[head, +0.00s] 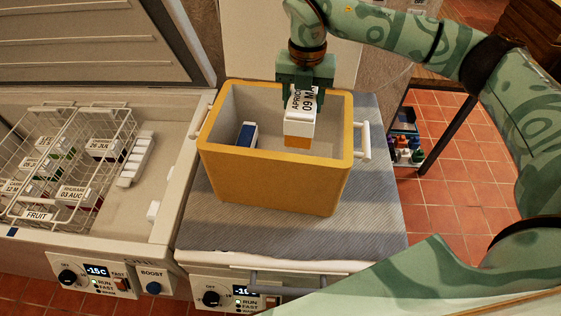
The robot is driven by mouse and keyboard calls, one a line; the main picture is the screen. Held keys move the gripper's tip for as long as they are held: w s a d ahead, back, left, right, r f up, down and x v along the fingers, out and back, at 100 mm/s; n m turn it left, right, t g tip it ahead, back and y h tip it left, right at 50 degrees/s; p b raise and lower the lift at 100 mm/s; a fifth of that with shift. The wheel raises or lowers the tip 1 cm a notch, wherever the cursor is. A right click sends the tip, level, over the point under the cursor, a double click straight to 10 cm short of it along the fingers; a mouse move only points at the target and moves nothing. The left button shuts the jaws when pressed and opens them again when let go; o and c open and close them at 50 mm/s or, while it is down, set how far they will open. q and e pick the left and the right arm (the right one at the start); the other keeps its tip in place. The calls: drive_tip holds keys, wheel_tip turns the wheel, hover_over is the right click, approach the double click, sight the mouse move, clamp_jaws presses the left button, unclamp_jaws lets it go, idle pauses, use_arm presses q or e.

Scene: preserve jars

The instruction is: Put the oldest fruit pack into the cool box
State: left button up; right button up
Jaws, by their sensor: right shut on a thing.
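The yellow cool box (270,186) stands open on a grey cloth. My right gripper (303,88) points down over the box, shut on a fruit pack (299,128) with a white label reading "APRIC..." and "09 M...", partly hidden by the jaws. The pack hangs upright at the box's opening, in front of the inner wall; I cannot tell whether it touches anything. A blue and white block (247,135) is inside the box at the left. Other labelled packs, including "RHUBARB 03 AUG" (73,194) and "26 JUL" (103,148), lie in the wire freezer basket. My left gripper is out of view.
The open chest freezer (150,183) is at the left, its lid (85,40) raised. The wire basket (40,222) bears a "FRUIT" tag. White handles stick out from the box's sides. The grey cloth (375,200) is clear right of the box.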

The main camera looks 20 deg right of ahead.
drive_tip(key=f+b, duration=0.1)
drive_tip(key=f, duration=0.2)
drive_tip(key=f+b, duration=0.1)
drive_tip(key=f, duration=0.2)
drive_tip(key=shift+w+d+f+b, duration=0.1)
drive_tip(key=shift+w+d+b, duration=0.1)
drive_tip(key=shift+b, duration=0.2)
drive_tip(key=shift+f+b, duration=0.5)
drive_tip(key=shift+f, duration=4.45)
drive_tip(key=o, duration=1.3)
drive_tip(key=shift+s+f, duration=0.1)
drive_tip(key=shift+c, duration=0.2)
wheel_tip(320, 180, up, 12)
drive_tip(key=shift+r+p, duration=0.15)
drive_tip(key=shift+p, duration=0.45)
